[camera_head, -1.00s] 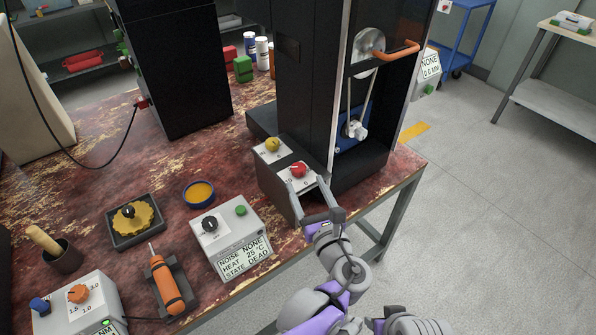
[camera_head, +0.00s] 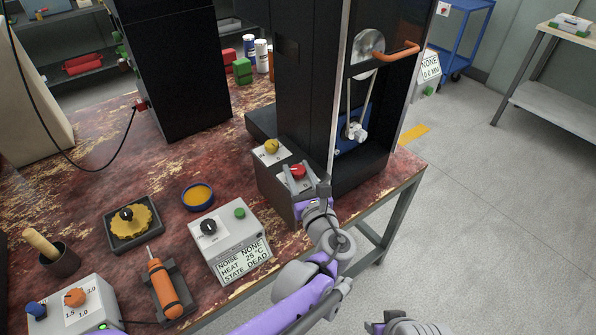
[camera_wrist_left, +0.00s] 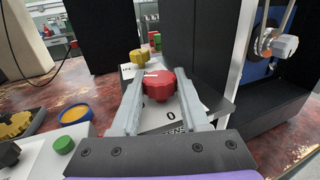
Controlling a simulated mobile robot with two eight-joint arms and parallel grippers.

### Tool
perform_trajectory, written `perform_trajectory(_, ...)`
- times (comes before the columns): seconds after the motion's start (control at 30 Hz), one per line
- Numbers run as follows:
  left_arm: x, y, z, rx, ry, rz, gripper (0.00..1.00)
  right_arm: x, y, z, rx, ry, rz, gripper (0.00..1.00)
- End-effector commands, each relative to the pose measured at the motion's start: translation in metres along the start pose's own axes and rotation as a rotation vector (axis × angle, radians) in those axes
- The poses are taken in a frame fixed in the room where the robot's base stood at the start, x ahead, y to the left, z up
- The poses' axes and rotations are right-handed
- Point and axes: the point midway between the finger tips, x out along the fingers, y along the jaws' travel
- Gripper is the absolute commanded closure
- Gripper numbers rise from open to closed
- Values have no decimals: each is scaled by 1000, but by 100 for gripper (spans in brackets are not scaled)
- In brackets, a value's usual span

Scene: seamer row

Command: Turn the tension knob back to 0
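The red knob (camera_head: 297,172) sits on the small panel at the foot of the black machine. It also shows in the left wrist view (camera_wrist_left: 160,87), with a pale mark toward its upper left and a "0" printed on the plate below it. I cannot tell whether it is the tension knob, as the lettering is partly hidden. My left gripper (camera_wrist_left: 160,73) is open, with one finger on each side of the red knob and narrow gaps visible. My right gripper (camera_head: 385,327) shows only partly at the bottom edge; its fingers are unclear.
A yellow knob (camera_head: 271,146) sits just behind the red one. A grey box (camera_head: 225,232) with a black knob, a green button and a display stands to the left. An orange-handled tool (camera_head: 162,283) lies in a holder. The table's front edge runs close by.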

Motion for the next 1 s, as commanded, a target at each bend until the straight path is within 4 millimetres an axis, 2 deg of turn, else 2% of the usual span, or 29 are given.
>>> perform_trajectory(0.03, 0, 0, 0, 0, 0, 0, 78, 0, 0, 0, 0, 0, 0, 55)
perform_trajectory(0.17, 0, 0, 0, 0, 0, 0, 100, 0, 0, 0, 0, 0, 0, 55)
perform_trajectory(0.57, 0, -1, 0, 1, -1, 57, 100, -3, 0, -1, 0, 1, 0, 55)
perform_trajectory(1.0, 0, -2, 1, -1, 1, 391, 100, -20, 0, -8, 0, 8, 0, 55)
